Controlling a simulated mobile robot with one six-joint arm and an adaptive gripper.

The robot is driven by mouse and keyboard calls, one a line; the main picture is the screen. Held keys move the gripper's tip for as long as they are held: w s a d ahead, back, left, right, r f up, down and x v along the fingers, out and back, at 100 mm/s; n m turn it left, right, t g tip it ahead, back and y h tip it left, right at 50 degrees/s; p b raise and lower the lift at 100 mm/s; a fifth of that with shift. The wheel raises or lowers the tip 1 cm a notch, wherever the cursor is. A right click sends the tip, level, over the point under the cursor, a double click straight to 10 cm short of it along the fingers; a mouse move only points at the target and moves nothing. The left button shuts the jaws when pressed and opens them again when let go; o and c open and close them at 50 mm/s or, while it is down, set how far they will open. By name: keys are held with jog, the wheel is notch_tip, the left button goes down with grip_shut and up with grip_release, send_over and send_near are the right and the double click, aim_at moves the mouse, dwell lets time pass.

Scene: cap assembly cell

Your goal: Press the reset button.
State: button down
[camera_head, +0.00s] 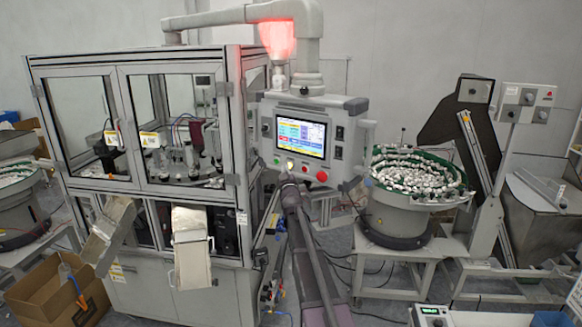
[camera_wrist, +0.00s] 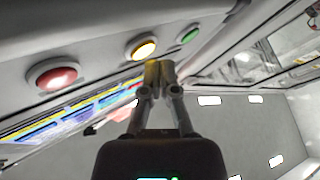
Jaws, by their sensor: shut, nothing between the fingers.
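The control panel (camera_head: 345,106) carries a lit screen (camera_head: 301,137) with a row of buttons below it. A green button (camera_head: 276,161), a yellow lit button (camera_head: 290,164) and a red button (camera_head: 305,169) show there, with a larger red one (camera_head: 321,176) to the right. The wrist view shows the red (camera_wrist: 54,77), yellow (camera_wrist: 141,47) and green (camera_wrist: 188,36) buttons. I cannot read which is labelled reset. My gripper (camera_wrist: 159,72) is shut and empty, its tips just below the yellow button in the picture. I cannot tell whether they touch it. In the head view my gripper (camera_head: 290,181) is just under the row.
A red light (camera_head: 277,38) glows above the panel. A framed glass machine (camera_head: 140,130) stands left, close to the panel. A round feeder bowl (camera_head: 415,185) of small white parts stands right. Cables hang below the panel.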

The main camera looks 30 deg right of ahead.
jog(key=shift+w+d, duration=0.15)
jog(key=shift+w+d, duration=0.15)
jog(key=shift+d, duration=0.2)
dwell(0.7)
jog(key=shift+s+a, duration=0.2)
jog(key=shift+a, duration=0.3)
dwell(0.4)
jog(key=shift+s+a, duration=0.5)
jog(key=shift+a, duration=0.35)
jog(key=shift+s+a, duration=0.45)
jog(key=shift+a, duration=0.45)
jog(key=shift+s+a, duration=0.5)
jog(key=shift+a, duration=0.35)
